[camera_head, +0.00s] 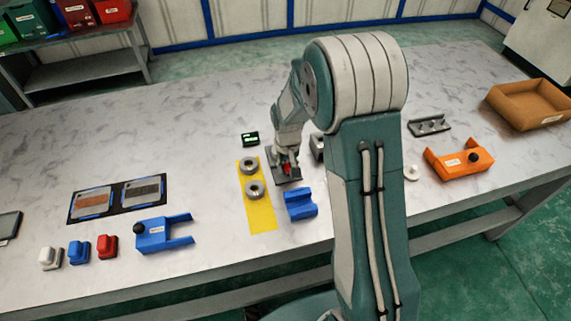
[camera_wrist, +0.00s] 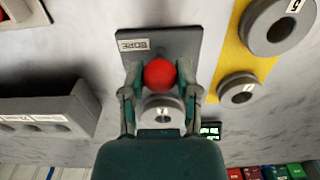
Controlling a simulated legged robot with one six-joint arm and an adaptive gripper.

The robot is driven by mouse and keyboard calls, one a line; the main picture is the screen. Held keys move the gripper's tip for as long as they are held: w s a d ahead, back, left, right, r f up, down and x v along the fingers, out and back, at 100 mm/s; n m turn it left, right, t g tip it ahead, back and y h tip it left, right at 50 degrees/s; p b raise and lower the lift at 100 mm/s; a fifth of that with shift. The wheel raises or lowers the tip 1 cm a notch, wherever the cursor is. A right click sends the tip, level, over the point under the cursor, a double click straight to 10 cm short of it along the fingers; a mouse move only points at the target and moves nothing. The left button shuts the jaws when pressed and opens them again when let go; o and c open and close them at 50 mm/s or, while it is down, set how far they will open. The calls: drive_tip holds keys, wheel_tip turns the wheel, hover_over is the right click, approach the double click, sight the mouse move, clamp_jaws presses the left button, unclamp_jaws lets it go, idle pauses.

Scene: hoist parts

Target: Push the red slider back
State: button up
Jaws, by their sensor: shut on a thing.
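The red slider shows as a round red knob (camera_wrist: 159,75) over a dark grey plate (camera_wrist: 158,45) with a small label. In the head view a bit of the red knob (camera_head: 287,168) shows on the plate (camera_head: 293,179) in the middle of the table. My gripper (camera_wrist: 159,78) has a finger on each side of the red knob and is shut on it. In the head view my gripper (camera_head: 286,158) comes down from above and hides much of the plate. A pale grey numbered ring (camera_wrist: 161,112) sits just below the knob in the wrist view, partly covered by my gripper.
A yellow strip (camera_head: 262,217) with two grey rings (camera_head: 255,189) lies just left of the plate. A blue cradle (camera_head: 300,204) stands in front and a small dark display (camera_head: 250,139) behind.

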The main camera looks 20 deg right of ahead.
drive_tip(key=shift+w, duration=0.3)
idle(0.7)
drive_tip(key=o, duration=0.8)
drive_tip(key=shift+r, duration=0.1)
drive_tip(key=shift+r, duration=3.4)
